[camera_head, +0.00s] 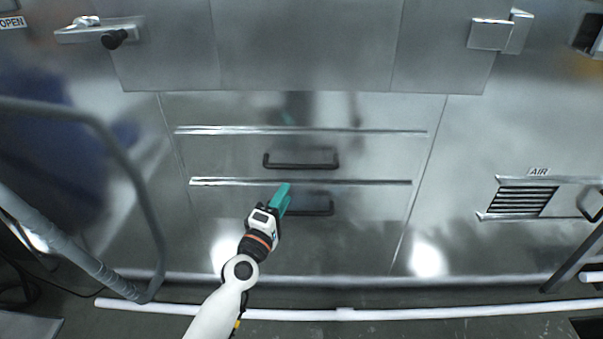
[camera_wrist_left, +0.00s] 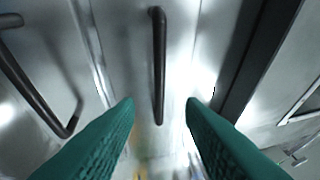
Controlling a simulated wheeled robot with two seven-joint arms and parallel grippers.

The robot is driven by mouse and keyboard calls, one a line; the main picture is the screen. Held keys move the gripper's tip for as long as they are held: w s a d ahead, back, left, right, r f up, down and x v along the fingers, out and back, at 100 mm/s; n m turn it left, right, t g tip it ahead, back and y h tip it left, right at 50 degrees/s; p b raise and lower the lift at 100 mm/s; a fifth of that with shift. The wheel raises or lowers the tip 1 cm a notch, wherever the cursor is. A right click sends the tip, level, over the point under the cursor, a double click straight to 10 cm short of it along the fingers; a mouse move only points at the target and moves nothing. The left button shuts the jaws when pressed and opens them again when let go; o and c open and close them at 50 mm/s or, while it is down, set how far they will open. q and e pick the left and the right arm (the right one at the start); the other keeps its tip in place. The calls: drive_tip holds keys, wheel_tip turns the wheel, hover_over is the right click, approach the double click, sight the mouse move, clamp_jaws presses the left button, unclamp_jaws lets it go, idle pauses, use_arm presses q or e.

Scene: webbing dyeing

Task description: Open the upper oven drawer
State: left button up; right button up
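The upper oven drawer (camera_head: 225,155) is shut flush in the metal front, with a dark bar handle (camera_head: 301,166). The lower drawer's similar handle (camera_head: 318,212) is partly hidden behind my left gripper (camera_head: 284,196). In the head view the teal fingers show just below the upper handle. In the left wrist view the left gripper (camera_wrist_left: 160,102) is open and empty. A dark handle (camera_wrist_left: 159,60), apparently the upper one, lines up with the gap between the fingertips. I cannot tell whether it is between them. Another handle (camera_wrist_left: 38,88) lies at the left. My right gripper is not in view.
A large metal door (camera_head: 300,45) with a latch (camera_head: 103,33) sits above the drawers. Thin metal ledges (camera_head: 300,182) run across the front. A grey tube rail (camera_head: 140,190) stands at the left. A white pipe (camera_head: 400,313) runs along the floor.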

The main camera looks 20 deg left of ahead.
sight(302, 167)
use_arm(q)
drive_tip(key=shift+b+x, duration=0.3)
drive_tip(key=shift+x, duration=5.2)
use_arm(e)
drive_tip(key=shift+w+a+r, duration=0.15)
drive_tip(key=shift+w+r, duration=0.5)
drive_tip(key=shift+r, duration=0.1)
use_arm(q)
drive_tip(key=shift+c, duration=0.3)
clamp_jaws()
